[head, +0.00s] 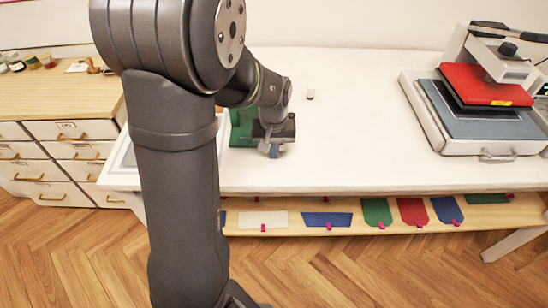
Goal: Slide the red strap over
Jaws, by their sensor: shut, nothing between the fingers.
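My gripper (274,151) is small in view, pointing down over the front left part of the white table (370,160). Its fingers are shut and I see nothing held in them.
Several flat pieces lie along the shelf, including a white one (263,220) and a green one (377,212). A heat press with a red pad (486,84) stands on the table at right. A small white cylinder (310,94) stands farther back. The table's middle is clear.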

